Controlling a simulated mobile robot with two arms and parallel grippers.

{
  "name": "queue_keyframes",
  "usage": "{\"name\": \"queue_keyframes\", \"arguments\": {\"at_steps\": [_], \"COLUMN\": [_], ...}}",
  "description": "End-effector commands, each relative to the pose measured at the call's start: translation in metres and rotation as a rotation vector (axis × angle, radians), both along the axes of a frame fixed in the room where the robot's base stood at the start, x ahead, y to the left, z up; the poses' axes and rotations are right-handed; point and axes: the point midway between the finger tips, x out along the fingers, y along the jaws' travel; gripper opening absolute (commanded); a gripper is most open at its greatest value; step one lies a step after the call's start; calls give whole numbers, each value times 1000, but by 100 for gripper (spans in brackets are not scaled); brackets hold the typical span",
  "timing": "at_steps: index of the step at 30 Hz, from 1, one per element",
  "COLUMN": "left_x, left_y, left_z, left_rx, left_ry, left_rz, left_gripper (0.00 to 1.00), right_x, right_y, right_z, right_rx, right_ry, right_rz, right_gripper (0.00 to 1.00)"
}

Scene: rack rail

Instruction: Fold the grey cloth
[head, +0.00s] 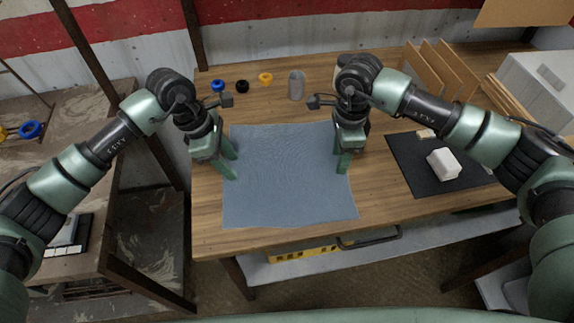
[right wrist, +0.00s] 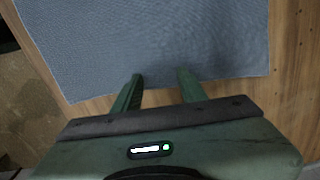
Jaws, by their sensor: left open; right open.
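The grey cloth (head: 285,190) lies flat and spread out on the wooden table in the head view. It fills the upper part of the right wrist view (right wrist: 150,40). My left gripper (head: 232,166) is open over the cloth's left edge, towards its far left corner. My right gripper (head: 345,166) is open over the cloth's right edge, towards its far right corner. In the right wrist view the right fingers (right wrist: 160,85) are apart at the cloth's edge, with nothing between them. The far corners are partly hidden by my grippers.
A black mat (head: 415,175) with a white block (head: 443,164) lies right of the cloth. A grey cylinder (head: 296,85) and blue, black and yellow rings (head: 265,78) stand behind it. Wooden boards (head: 440,70) stand at the back right. The table's front edge (head: 300,240) is near the cloth.

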Motion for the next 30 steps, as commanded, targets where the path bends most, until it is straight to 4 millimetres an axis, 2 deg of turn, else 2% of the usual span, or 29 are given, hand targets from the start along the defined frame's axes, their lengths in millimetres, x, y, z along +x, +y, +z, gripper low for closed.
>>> {"name": "queue_keyframes", "arguments": {"at_steps": [3,12,25,30], "left_x": [0,0,0,0], "left_y": [0,0,0,0], "left_z": [-3,-2,-1,6], "left_rx": [0,0,0,0], "left_ry": [0,1,0,0], "left_rz": [0,0,0,0], "left_gripper": [42,0,0,0], "right_x": [0,0,0,0], "right_y": [0,0,0,0], "right_z": [-3,-2,-2,5], "right_rx": [0,0,0,0], "right_ry": [0,1,2,1], "right_rz": [0,0,0,0], "right_gripper": [42,0,0,0]}}
